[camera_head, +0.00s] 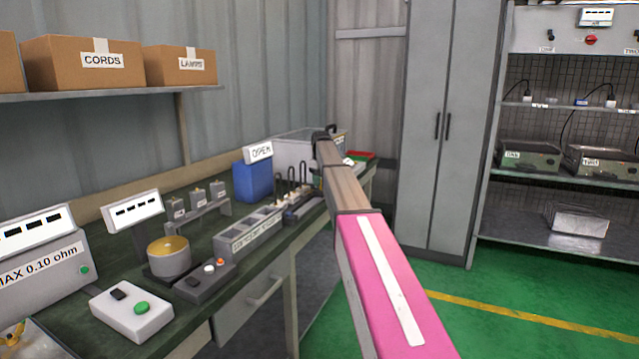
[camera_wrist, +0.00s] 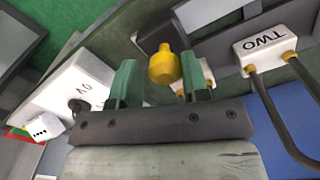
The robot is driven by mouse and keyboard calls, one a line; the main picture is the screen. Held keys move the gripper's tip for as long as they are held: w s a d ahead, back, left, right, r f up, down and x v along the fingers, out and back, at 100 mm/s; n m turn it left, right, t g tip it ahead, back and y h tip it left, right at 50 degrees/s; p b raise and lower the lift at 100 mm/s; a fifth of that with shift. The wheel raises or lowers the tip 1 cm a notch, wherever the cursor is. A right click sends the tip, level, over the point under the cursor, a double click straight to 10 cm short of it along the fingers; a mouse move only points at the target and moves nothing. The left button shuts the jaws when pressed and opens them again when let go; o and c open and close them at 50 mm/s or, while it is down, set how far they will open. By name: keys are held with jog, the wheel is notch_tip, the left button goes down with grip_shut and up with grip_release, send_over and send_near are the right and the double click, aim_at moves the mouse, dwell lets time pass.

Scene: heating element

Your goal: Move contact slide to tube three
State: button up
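My gripper (camera_wrist: 158,60) shows in the wrist view with its two green fingers apart. A white block marked TWO (camera_wrist: 264,48) with yellow terminals and dark bent rods is to the right. Another white block (camera_wrist: 78,84) with unclear lettering is to the left. In the head view, upright dark rods (camera_head: 290,178) stand on the bench left of my arm's end. The fingertips are hidden there, and no tube-three label is readable.
The dark green bench (camera_head: 190,325) carries a blue container (camera_head: 253,181), a labelled grey box row (camera_head: 248,233), a yellow-topped pot (camera_head: 168,258) and a white box with a green button (camera_head: 131,311). A grey cabinet (camera_head: 440,150) stands behind. Green floor lies open at right.

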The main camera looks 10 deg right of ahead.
jog(key=shift+o, duration=0.6)
notch_tip(320, 180, up, 11)
jog(key=shift+f, duration=0.1)
dwell(0.3)
